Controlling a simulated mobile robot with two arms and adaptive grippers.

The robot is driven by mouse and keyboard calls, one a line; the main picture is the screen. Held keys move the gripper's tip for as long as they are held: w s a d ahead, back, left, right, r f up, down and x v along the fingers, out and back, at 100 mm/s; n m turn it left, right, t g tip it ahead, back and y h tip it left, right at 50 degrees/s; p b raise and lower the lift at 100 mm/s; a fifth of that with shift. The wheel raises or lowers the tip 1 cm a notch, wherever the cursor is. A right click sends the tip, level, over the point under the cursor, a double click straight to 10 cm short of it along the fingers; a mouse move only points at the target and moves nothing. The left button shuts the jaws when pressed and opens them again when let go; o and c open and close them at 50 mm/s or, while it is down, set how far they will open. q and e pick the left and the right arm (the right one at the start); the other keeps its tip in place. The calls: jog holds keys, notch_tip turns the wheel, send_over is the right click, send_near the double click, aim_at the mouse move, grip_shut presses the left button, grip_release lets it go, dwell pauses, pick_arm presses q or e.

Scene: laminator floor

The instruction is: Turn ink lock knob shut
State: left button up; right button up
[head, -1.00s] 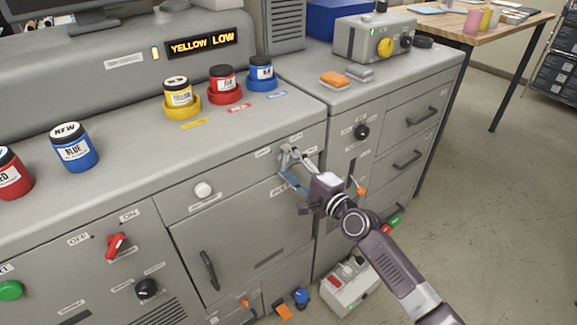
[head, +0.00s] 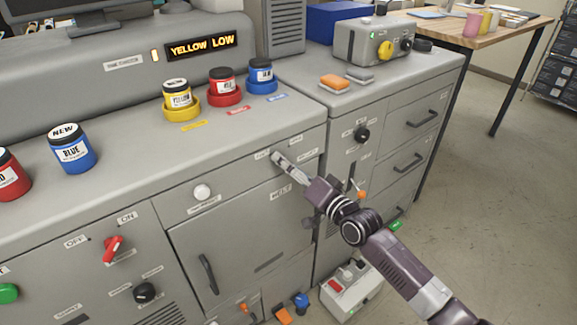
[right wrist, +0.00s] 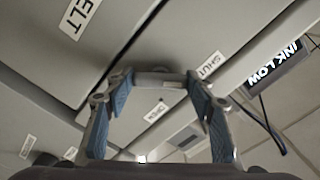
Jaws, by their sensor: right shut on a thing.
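The ink lock knob is a small grey bar (right wrist: 160,77) in the right wrist view, between the tips of my right gripper (right wrist: 160,84). The gripper's blue-padded fingers stand on either side of it and are shut on it. The SHUT label (right wrist: 209,66) is to the right of the knob and the OPEN label (right wrist: 155,112) below it. In the head view my right gripper (head: 281,160) is against the upper cabinet front, and it hides the knob there. My left gripper is not in view.
A white round knob (head: 203,191) is left of the gripper. Yellow (head: 178,95), red (head: 223,84) and blue (head: 262,73) ink jars stand on the counter above. The display (head: 202,46) reads YELLOW LOW. A grey box (head: 350,289) stands low beneath my right arm.

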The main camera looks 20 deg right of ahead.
jog(key=shift+f+n, duration=0.15)
jog(key=shift+n, duration=0.45)
jog(key=o, duration=1.2)
jog(key=shift+c, duration=0.2)
jog(key=v, duration=1.2)
